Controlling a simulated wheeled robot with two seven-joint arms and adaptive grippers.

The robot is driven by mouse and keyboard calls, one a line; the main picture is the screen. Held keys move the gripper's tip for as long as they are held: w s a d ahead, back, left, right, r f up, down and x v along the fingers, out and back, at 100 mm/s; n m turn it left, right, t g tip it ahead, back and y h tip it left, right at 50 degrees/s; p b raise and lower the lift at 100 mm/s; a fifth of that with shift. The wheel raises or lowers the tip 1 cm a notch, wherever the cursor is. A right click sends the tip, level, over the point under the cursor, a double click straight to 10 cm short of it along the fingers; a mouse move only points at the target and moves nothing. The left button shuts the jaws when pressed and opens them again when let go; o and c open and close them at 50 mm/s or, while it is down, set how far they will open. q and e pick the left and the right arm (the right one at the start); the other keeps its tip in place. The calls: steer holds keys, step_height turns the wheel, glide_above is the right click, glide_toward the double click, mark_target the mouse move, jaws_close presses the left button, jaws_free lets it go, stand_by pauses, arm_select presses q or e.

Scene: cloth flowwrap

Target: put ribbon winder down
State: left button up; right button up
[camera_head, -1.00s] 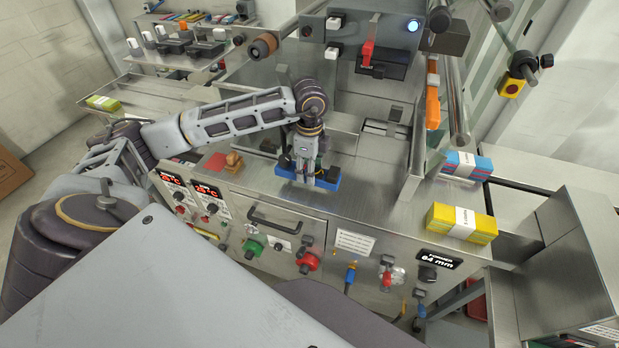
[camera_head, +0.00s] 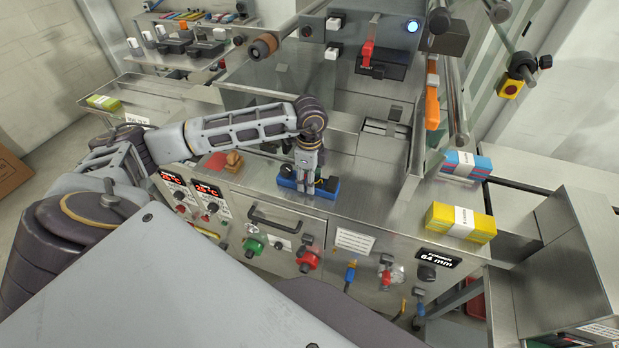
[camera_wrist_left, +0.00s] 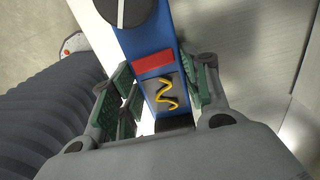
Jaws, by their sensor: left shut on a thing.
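The ribbon winder appears to be the long blue thing (camera_head: 288,181) at the front of the steel machine top, in the middle of the head view. My left gripper (camera_head: 306,186) points down and is shut around its middle, with the blue ends sticking out on both sides. In the left wrist view the blue body (camera_wrist_left: 149,41) lies between the green-padded fingers (camera_wrist_left: 160,90). It has a red patch, a dark square with a yellow squiggle and a black round part. Its underside is hidden, and I cannot tell whether it touches the steel. My right gripper is not in view.
A red pad (camera_head: 215,162) and a brown stamp-like block (camera_head: 234,161) lie left of the gripper. Yellow banded cloths (camera_head: 461,222) and a blue-red stack (camera_head: 467,166) are at the right. The steel top between (camera_head: 375,190) is clear. Knobs and a handle (camera_head: 287,220) line the front.

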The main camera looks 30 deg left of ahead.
arm_select(q)
steer(key=o, duration=1.3)
steer(key=shift+r, duration=0.25)
step_height(320, 180, up, 12)
steer(key=shift+f+b, duration=0.15)
steer(key=shift+b, duration=0.7)
